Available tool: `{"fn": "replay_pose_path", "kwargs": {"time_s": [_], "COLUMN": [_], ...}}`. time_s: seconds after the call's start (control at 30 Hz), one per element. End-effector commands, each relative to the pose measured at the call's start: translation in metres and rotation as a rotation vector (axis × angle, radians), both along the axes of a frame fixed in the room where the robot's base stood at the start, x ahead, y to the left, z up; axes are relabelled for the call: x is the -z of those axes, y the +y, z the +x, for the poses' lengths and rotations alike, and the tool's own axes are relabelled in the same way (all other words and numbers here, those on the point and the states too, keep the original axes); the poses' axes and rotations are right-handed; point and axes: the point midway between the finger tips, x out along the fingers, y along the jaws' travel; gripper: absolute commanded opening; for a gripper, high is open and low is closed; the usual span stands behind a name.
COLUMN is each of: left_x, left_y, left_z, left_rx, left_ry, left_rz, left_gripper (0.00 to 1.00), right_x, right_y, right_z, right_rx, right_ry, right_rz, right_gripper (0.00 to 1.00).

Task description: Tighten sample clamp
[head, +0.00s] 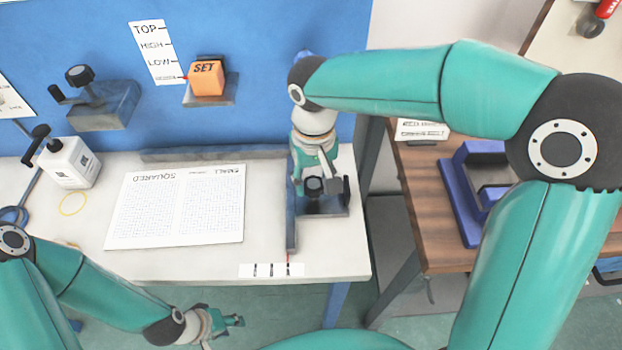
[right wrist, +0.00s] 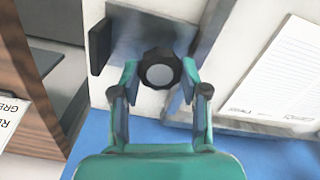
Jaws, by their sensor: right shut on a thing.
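The sample clamp (head: 326,205) is a grey metal block at the right end of the white bench, with a black round knob (head: 314,185). In the right wrist view the knob (right wrist: 160,69) has a lobed black rim and a pale centre. My right gripper (right wrist: 160,75) comes from above with one finger on each side of the knob and is shut on it. The clamp's grey body (right wrist: 150,30) shows behind the knob. My left gripper (head: 236,321) is low in front of the bench, away from the clamp; its finger gap is too small to read.
A printed sheet (head: 178,206) lies on the bench left of the clamp, inside grey rails (head: 215,153). An orange SET block (head: 207,78) sits on the blue wall. A white bottle (head: 72,163) stands at left. A wooden table (head: 425,205) with a blue frame (head: 458,200) stands at right.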

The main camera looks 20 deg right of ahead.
Motion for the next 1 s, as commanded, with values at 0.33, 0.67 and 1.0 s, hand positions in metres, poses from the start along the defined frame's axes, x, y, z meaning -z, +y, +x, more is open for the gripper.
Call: {"fn": "replay_pose_path", "kwargs": {"time_s": [0.33, 0.67, 1.0], "left_x": [0.0000, 0.0001, -0.0003], "left_y": [0.0000, 0.0000, 0.0000], "left_z": [0.0000, 0.0000, 0.0000], "left_rx": [0.000, 0.000, 0.000], "left_ry": [0.000, 0.000, 0.000], "left_rz": [0.000, 0.000, 0.000], "left_gripper": [0.40, 0.40, 0.40], "right_x": [-0.0031, -0.0020, -0.0048], "right_y": [-0.0016, -0.0008, 0.0001], "right_z": [0.0037, 0.0024, 0.0014], "right_rx": [0.015, 0.012, 0.011], "right_ry": [-0.014, -0.009, -0.005], "right_rz": [-0.001, 0.000, 0.000], "right_gripper": [0.10, 0.70, 0.70]}}
